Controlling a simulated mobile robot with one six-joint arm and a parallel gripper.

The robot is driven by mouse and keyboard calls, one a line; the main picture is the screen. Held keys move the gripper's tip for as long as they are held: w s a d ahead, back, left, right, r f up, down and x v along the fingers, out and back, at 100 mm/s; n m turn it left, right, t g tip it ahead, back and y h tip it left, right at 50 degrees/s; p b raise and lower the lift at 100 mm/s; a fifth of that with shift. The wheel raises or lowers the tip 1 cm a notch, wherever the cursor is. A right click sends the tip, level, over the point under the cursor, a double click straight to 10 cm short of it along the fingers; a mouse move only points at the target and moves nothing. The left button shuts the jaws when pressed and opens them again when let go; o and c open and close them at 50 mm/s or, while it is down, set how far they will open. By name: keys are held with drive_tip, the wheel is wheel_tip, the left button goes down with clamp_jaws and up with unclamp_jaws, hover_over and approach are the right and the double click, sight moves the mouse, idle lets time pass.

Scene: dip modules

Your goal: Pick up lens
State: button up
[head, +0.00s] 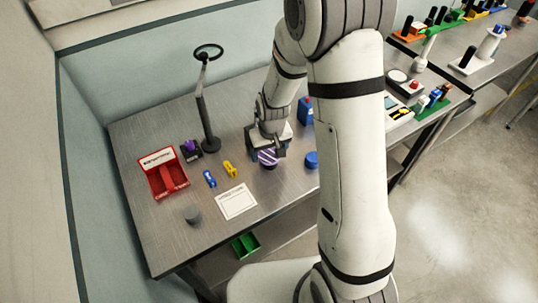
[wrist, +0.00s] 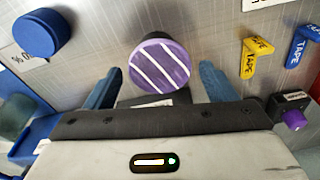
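A round purple piece with white diagonal stripes, which I take for the lens (head: 268,158), is on the metal table. In the wrist view the lens (wrist: 160,66) shows its striped face between the blue fingers. My gripper (head: 267,147) is low over the table at the lens and partly covers it in the head view. In the wrist view my gripper (wrist: 158,88) is open, with a finger on each side and gaps to the lens. The lens's underside is hidden.
A blue round cap (head: 311,159) lies right of the lens. Yellow (head: 230,169) and blue (head: 209,178) tape pieces, a white card (head: 237,201), a red box (head: 165,173), a magnifier stand (head: 208,122) and a grey cylinder (head: 192,214) are to the left.

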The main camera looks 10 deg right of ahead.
drive_tip(key=c, duration=0.9)
